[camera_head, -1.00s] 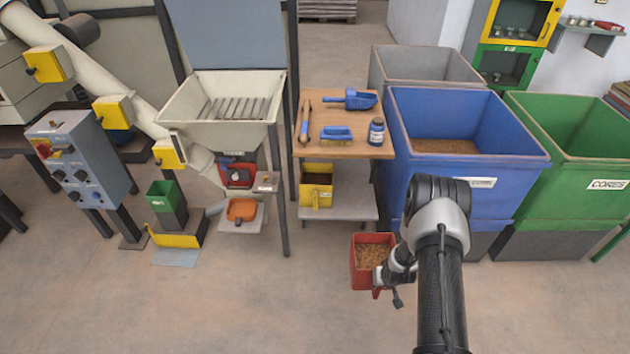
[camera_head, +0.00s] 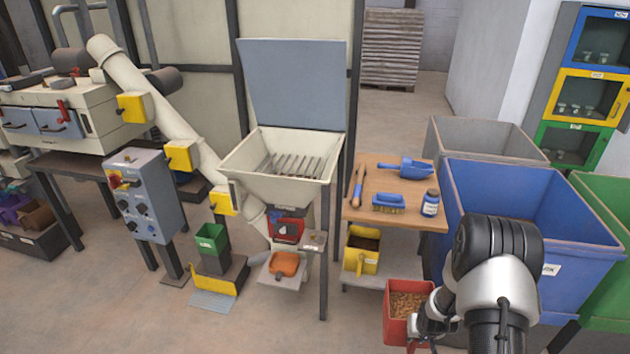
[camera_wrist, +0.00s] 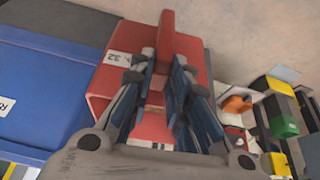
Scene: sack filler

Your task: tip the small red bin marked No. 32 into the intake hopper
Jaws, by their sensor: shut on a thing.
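The small red bin (camera_head: 404,303) is full of brown chips and hangs from my gripper (camera_head: 425,338) at the lower right of the head view, below and right of the hopper. In the wrist view my gripper (camera_wrist: 172,105) is shut on the bin's handle, and a white label reading 32 shows on the red bin (camera_wrist: 103,90). The bin looks about upright. The cream intake hopper (camera_head: 242,160) stands in the middle of the head view, with a slatted grate inside and a grey lid (camera_head: 293,85) raised behind it. Its mouth is clear.
A small wooden table (camera_head: 418,212) with a scoop, brush and jar stands between hopper and bin. A yellow bin (camera_head: 352,259) sits on its lower shelf. A large blue bin (camera_head: 480,215) stands at right. A control box (camera_head: 172,212) is left of the hopper. The front floor is open.

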